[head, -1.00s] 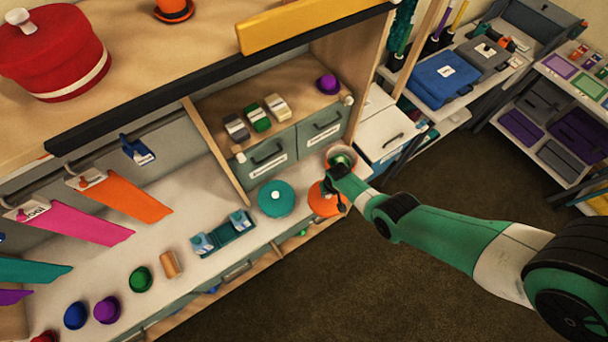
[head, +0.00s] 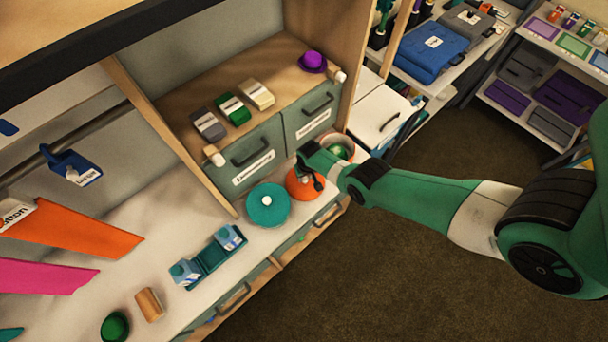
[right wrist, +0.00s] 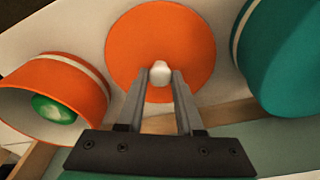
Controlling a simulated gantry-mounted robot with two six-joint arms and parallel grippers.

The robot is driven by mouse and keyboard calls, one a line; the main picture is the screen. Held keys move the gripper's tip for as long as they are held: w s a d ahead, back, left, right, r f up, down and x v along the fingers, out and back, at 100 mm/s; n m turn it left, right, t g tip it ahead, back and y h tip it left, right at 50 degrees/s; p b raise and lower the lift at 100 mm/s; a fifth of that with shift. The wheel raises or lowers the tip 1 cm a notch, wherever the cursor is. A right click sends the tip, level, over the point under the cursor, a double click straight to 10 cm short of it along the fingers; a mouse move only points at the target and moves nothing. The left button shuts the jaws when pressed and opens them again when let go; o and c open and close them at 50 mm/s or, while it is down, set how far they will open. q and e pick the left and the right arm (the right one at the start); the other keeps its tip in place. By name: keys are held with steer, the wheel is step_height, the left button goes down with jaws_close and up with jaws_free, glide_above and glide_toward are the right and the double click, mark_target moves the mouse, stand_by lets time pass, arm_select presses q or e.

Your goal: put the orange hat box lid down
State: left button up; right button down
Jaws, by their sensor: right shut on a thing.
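The orange hat box lid (head: 299,187) is a round disc with a white knob, in the head view just right of the teal hat box (head: 262,205). My right gripper (head: 312,176) is shut on the lid's knob; the right wrist view shows the two fingers (right wrist: 160,78) around it, with the lid (right wrist: 130,50) face-on. I cannot tell whether the lid touches the counter. The open orange hat box (right wrist: 85,75) is at the left of the wrist view, with a green thing inside; it also shows behind my gripper in the head view (head: 349,146). My left gripper is out of view.
The white counter (head: 205,215) runs along the drawers. A teal tray with two blue-white cartons (head: 228,238) lies left of the teal box. Drawers (head: 250,160) stand behind. The counter's front edge is close to the lid.

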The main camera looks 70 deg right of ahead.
mark_target(307, 186)
steer(key=shift+s+a+f, duration=0.1)
steer(key=shift+s+f, duration=0.1)
steer(key=shift+f, duration=0.4)
steer(key=shift+r, duration=0.2)
steer(key=shift+w, duration=0.1)
steer(key=shift+f, duration=0.1)
steer(key=c, duration=1)
jaws_free()
steer(key=shift+f, duration=0.1)
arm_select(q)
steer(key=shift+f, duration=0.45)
arm_select(e)
steer(key=o, duration=0.4)
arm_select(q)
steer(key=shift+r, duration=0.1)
arm_select(e)
steer(key=shift+o, duration=0.2)
steer(key=shift+r, duration=0.2)
arm_select(q)
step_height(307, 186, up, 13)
steer(key=p, duration=1.3)
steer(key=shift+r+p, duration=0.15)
steer(key=shift+p, duration=0.2)
arm_select(e)
step_height(307, 186, up, 12)
steer(key=s+a, duration=0.1)
steer(key=shift+a, duration=0.15)
